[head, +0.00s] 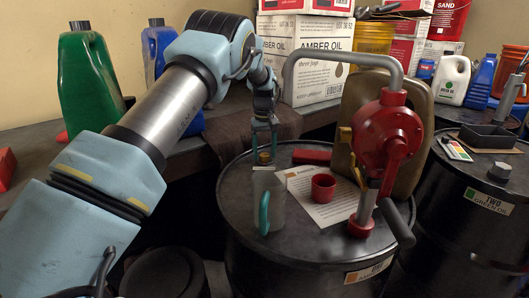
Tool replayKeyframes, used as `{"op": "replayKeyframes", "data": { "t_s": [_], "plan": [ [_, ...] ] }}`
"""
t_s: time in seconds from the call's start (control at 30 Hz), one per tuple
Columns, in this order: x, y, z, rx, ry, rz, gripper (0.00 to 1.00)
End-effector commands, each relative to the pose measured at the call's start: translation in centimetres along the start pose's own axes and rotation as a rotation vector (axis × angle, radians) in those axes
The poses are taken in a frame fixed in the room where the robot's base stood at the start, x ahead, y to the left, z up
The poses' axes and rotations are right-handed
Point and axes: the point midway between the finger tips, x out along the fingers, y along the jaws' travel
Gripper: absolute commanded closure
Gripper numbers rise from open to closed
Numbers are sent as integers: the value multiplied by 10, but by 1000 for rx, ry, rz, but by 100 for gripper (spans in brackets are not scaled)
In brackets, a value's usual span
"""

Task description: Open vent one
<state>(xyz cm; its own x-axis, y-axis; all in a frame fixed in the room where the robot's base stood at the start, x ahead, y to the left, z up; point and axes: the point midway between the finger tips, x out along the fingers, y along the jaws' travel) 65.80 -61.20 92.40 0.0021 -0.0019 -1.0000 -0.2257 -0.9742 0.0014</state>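The front drum (300,255) is black, with a label on its side marked by an orange square. A small brass-coloured cap (265,157), which looks like its vent, is at the back left of the lid. My gripper (264,151) points down over this cap. Its two teal fingers are apart, one on each side of the cap, with a gap visible between them. I cannot tell whether a finger touches it.
A red hand pump (384,135) with a grey spout pipe rises from the lid's right side. A red cup (323,187) sits on a paper sheet (305,207), with a tan canister (421,125) behind. The second drum (450,215) stands right. Amber oil boxes (307,65) are behind.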

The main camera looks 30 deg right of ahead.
Motion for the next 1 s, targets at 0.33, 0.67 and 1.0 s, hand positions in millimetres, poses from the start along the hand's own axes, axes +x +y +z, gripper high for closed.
{"op": "replayKeyframes", "data": {
  "t_s": [0.33, 0.67, 1.0],
  "plan": [
    [0, 0, 0, 1, -2, -1, 25],
    [-48, 0, 0, 1, 2, 3, 25],
    [-101, 0, 0, 1, 0, 0, 25]
  ]
}}
